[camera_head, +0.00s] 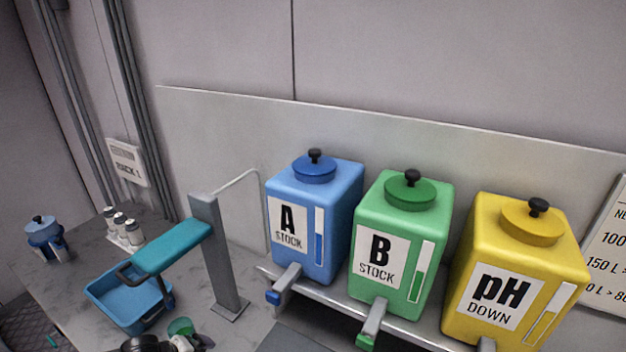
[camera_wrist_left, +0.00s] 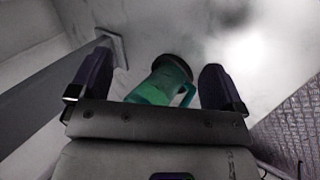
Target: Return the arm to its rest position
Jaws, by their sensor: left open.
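My left gripper (camera_wrist_left: 153,66) is open in the left wrist view, its two dark fingers spread apart. A green jug (camera_wrist_left: 152,90) with a handle on its right shows between and beyond the fingers; I cannot tell whether it touches them. What looks like the same green vessel (camera_head: 181,327) shows at the bottom of the head view, beside a dark and white part of my arm. The left gripper's fingers cannot be made out there. My right gripper is in neither view.
Blue A (camera_head: 340,220), green B (camera_head: 430,225) and yellow pH (camera_head: 500,245) tanks stand on a shelf at right. A grey post (camera_head: 224,265), teal arm (camera_head: 170,248) and blue basin (camera_head: 110,308) are left of them. Small bottles and a blue pot (camera_head: 43,235) stand far left.

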